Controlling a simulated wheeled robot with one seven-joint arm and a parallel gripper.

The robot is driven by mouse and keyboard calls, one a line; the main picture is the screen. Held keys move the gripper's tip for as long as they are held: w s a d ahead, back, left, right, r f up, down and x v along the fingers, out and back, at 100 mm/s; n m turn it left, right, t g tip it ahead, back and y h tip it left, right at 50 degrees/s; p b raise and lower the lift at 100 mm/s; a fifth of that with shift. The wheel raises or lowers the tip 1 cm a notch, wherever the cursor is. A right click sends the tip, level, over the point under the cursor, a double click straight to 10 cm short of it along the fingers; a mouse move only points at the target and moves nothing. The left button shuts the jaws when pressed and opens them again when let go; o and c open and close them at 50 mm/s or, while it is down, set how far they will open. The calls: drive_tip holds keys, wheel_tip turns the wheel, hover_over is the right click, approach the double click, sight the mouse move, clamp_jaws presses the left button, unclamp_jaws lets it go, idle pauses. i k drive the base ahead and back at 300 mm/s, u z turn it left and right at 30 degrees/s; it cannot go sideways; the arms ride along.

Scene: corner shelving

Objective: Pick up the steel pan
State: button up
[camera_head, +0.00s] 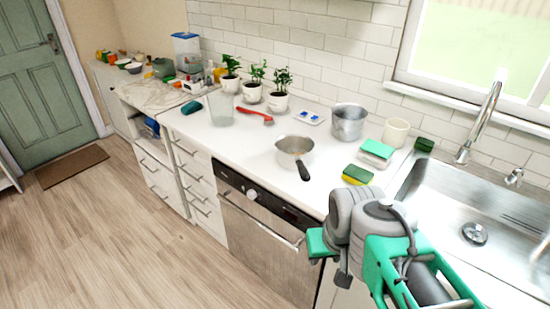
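The steel pan (294,151) is a small silver saucepan with a dark handle. It stands upright on the white counter, with its handle pointing toward the counter's front edge. A taller steel pot (348,122) stands behind it to the right. My grey and teal arm is at the lower right, in front of the counter and apart from the pan. A teal part at the arm's left end, likely my gripper (318,243), is below and to the right of the pan. Its fingers cannot be made out clearly, so its opening is unclear.
Sponges (357,175), a teal-topped box (376,152) and a cream cup (396,132) stand right of the pan. A red brush (256,115) and glass container (221,109) are left. Potted plants (277,101) line the wall. The sink (470,190) is right.

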sight(294, 150)
drive_tip(key=z, duration=0.05)
drive_tip(key=k, duration=0.65)
drive_tip(key=u, duration=0.6)
drive_tip(key=i, duration=1.3)
drive_tip(key=u, duration=0.65)
drive_tip(key=i, duration=0.6)
